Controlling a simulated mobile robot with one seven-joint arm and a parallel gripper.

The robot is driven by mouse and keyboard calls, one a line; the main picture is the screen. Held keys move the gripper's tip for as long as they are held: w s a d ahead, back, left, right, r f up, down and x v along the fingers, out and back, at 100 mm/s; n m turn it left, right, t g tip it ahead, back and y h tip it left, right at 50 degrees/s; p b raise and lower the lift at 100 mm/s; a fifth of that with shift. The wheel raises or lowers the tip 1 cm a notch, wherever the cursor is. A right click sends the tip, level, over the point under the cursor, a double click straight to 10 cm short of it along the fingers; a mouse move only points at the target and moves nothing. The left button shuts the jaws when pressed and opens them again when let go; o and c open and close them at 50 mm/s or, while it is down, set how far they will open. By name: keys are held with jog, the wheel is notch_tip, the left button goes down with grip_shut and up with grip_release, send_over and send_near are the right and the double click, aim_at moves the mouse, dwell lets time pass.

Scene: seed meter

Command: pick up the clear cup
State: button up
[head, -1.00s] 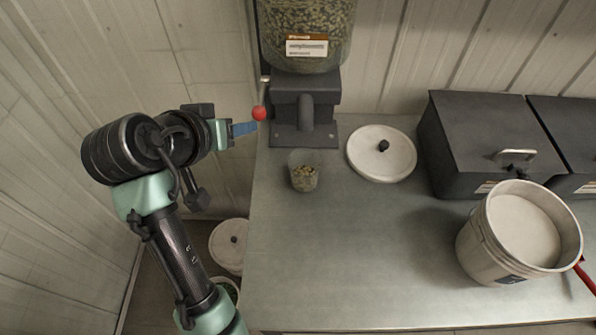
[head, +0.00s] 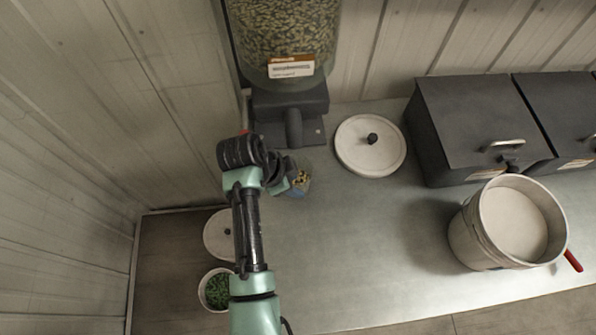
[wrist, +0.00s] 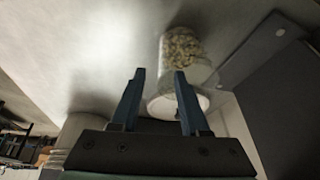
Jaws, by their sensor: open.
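The clear cup (head: 303,176), part filled with seeds, stands on the metal counter in front of the dispenser. In the head view my gripper (head: 296,189) is at the cup's near left side and covers part of it. In the wrist view the cup (wrist: 184,48) lies beyond the fingertips, toward the right finger. My gripper (wrist: 159,74) is open, with two dark blue fingers apart and nothing between them. I cannot tell whether a finger touches the cup.
The seed dispenser's dark stand (head: 290,118) is close behind the cup. A white lid (head: 360,158) lies to the right. Dark bins (head: 470,110) and a white bucket (head: 480,240) stand further right. The front middle of the counter (head: 370,260) is clear.

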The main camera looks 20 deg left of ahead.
aim_at(304, 191)
jog(key=shift+p+x, duration=0.5)
jog(key=shift+x, duration=2.45)
jog(key=shift+a, duration=0.2)
grip_shut()
